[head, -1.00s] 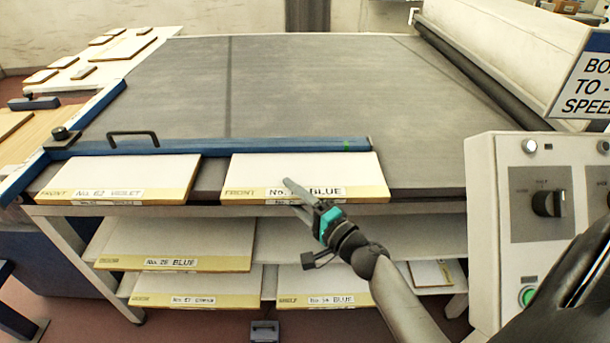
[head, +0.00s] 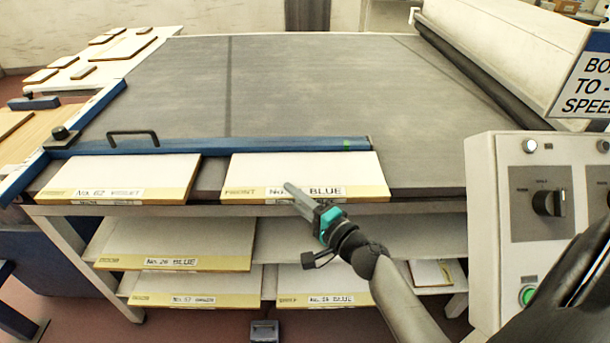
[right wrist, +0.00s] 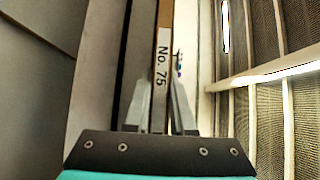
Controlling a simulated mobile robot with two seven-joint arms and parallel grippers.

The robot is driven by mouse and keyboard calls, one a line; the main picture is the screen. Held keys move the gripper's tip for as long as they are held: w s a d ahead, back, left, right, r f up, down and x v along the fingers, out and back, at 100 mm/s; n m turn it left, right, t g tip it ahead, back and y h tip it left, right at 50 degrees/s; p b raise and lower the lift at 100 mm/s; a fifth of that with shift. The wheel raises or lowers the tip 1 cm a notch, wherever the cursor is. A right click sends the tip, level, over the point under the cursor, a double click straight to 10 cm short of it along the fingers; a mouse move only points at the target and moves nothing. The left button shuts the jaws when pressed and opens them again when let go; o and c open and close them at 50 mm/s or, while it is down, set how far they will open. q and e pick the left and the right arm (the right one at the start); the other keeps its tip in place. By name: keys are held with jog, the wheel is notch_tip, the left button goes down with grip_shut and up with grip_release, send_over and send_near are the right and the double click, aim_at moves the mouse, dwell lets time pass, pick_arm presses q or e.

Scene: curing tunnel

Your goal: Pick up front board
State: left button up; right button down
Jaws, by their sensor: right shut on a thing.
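The front board marked "FRONT" and "No. 75 BLUE" (head: 300,168) is white with a yellow front strip. It lies flat at the front edge of the grey table, against the blue rail. My right gripper (head: 291,188) is shut on its front edge and covers part of the label. In the right wrist view the board's edge with a "No. 75" label (right wrist: 163,62) stands between the two fingers of the gripper (right wrist: 160,108). A second board marked "FRONT", No. 62 (head: 120,175), lies to its left. My left gripper is not in view.
The blue rail (head: 250,145) runs behind both boards. Shelves below hold more boards, such as No. 26 BLUE (head: 180,240). A white control box (head: 490,180) stands close on the right. The grey table top (head: 300,85) behind the rail is clear.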

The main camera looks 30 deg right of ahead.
jog(key=shift+r, duration=0.1)
dwell(0.8)
jog(key=shift+r+p, duration=0.45)
jog(key=shift+r, duration=0.35)
notch_tip(320, 180, up, 18)
jog(key=p, duration=1.3)
jog(key=shift+r+p, duration=0.2)
jog(key=shift+p, duration=0.1)
